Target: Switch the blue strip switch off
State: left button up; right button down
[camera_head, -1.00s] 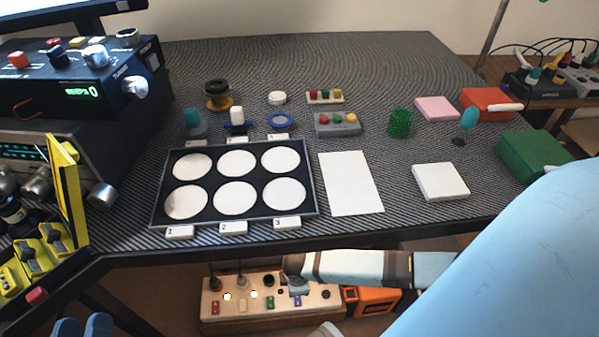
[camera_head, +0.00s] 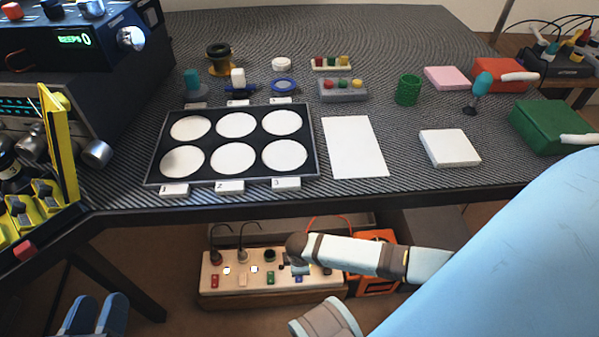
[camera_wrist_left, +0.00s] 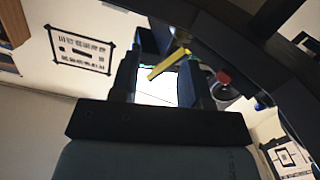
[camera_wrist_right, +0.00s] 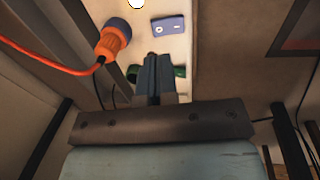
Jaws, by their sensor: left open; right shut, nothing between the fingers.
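The power strip (camera_head: 235,292) stands low, under the table's front edge, with a row of coloured switches on top. Its blue switch (camera_head: 298,279) shows just below my right arm's end in the head view. In the right wrist view the blue switch (camera_wrist_right: 168,25) lies on the pale strip, a little beyond my right gripper (camera_wrist_right: 158,58). That gripper is shut and empty, its tips apart from the switch in the picture; contact height cannot be judged. A green part behind the fingers is partly hidden. My left gripper (camera_head: 97,312) is open and empty at the lower left.
An orange plug with a cord (camera_wrist_right: 112,38) stands beside the blue switch. Dark plugs with cords (camera_head: 216,256) stand at the strip's left. An orange box (camera_head: 376,275) is at its right. The table edge (camera_head: 330,200) overhangs; a table leg (camera_head: 120,270) stands left.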

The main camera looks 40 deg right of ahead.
jog(key=f+b, duration=0.1)
jog(key=f, duration=0.1)
jog(key=f+b, duration=0.1)
jog(key=f, duration=0.2)
jog(key=shift+w+d+f+b, duration=0.2)
jog(key=shift+w+f+b, duration=0.1)
jog(key=shift+w+b, duration=0.1)
jog(key=shift+f+b, duration=0.5)
jog(key=shift+f, duration=0.15)
pick_arm(q)
jog(key=w+m, duration=0.1)
jog(key=w+a+m+t, duration=0.1)
jog(key=m, duration=0.1)
jog(key=shift+w+a+r+h, duration=0.1)
jog(key=shift+a+r+h, duration=0.1)
jog(key=shift+h, duration=0.2)
